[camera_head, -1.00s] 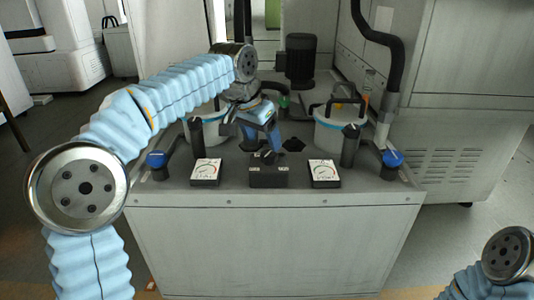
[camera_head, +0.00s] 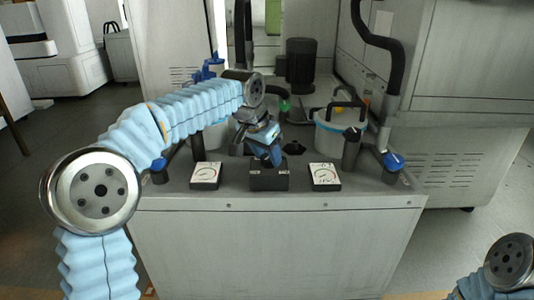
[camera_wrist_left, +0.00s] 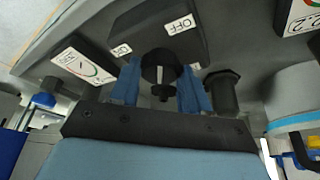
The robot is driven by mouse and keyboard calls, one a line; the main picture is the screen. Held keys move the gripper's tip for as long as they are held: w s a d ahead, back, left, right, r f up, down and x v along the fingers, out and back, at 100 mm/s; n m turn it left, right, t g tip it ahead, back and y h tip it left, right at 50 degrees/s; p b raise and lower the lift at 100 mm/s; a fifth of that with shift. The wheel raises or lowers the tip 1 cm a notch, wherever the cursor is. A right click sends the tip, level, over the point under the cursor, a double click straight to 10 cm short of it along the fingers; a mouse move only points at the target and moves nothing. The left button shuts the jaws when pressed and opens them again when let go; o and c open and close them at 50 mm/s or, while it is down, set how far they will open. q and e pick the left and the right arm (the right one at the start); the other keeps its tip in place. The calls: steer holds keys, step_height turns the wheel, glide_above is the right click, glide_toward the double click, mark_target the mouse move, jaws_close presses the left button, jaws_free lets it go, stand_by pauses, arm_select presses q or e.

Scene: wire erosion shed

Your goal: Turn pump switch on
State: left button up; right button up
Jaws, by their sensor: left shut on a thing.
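The pump switch is a black box (camera_head: 268,179) at the front middle of the grey cabinet top, between two dial gauges. My left gripper (camera_head: 273,156) reaches it from behind, its blue fingers pointing down at the box. In the left wrist view, the black box (camera_wrist_left: 158,28) carries white labels on both sides, the right one reading OFF. Its round black knob (camera_wrist_left: 160,68) sits between my blue fingertips (camera_wrist_left: 161,84), which are shut on it. In the head view the fingers mostly hide the knob. Only a link of my right arm shows at the lower right.
A left gauge (camera_head: 206,176) and a right gauge (camera_head: 325,176) flank the box. Blue-handled valves (camera_head: 393,161) stand at the cabinet's corners. A white bucket (camera_head: 335,136) and a dark motor (camera_head: 301,65) stand behind. The cabinet's front edge is clear.

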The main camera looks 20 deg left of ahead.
arm_select(q)
steer(key=shift+r+n, duration=0.1)
steer(key=shift+n, duration=0.3)
steer(key=shift+c, duration=0.4)
steer(key=shift+d+n+y+p, duration=0.1)
steer(key=shift+n+y+p, duration=0.3)
steer(key=shift+n, duration=0.2)
steer(key=n+y+p, duration=0.1)
steer(key=n, duration=0.2)
steer(key=shift+d+n+t, duration=0.15)
steer(key=shift+n+t, duration=0.15)
steer(key=n+y+p, duration=0.1)
steer(key=n, duration=0.2)
steer(key=n+y, duration=0.1)
steer(key=n, duration=0.2)
steer(key=shift+w+d+g+y+p, duration=0.1)
steer(key=shift+d+g+y+p, duration=0.05)
steer(key=shift+g+y+p, duration=0.25)
steer(key=shift+n, duration=0.3)
steer(key=o, duration=1.1)
steer(key=shift+c, duration=0.2)
